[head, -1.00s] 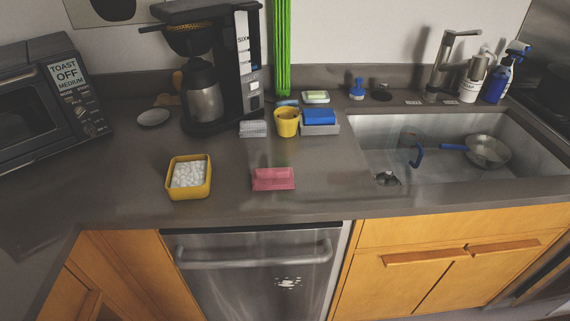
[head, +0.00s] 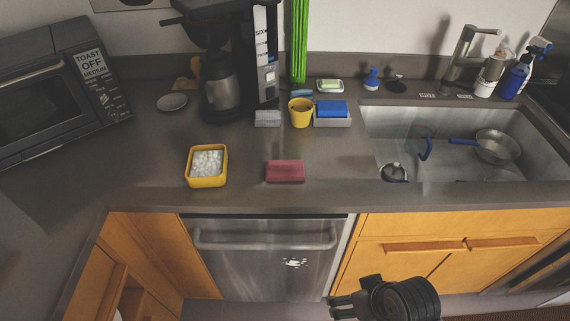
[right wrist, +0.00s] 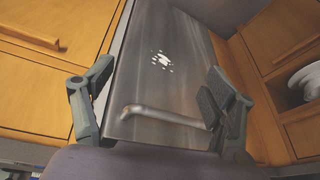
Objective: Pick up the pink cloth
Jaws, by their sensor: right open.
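The pink cloth (head: 285,171) lies folded flat on the grey counter (head: 330,190), near its front edge and above the dishwasher. My right gripper (head: 336,303) is at the bottom of the head view, below the counter and in front of the cabinets, well apart from the cloth. In the right wrist view its two fingers (right wrist: 158,108) are spread open with nothing between them, facing the dishwasher front. The cloth does not show in the right wrist view. My left gripper is not in view.
A yellow box of white pieces (head: 207,166) stands left of the cloth. A yellow cup (head: 301,113) and a blue sponge (head: 332,108) are behind it. The sink (head: 376,130) is to the right. The dishwasher handle (head: 265,241) sticks out below the counter.

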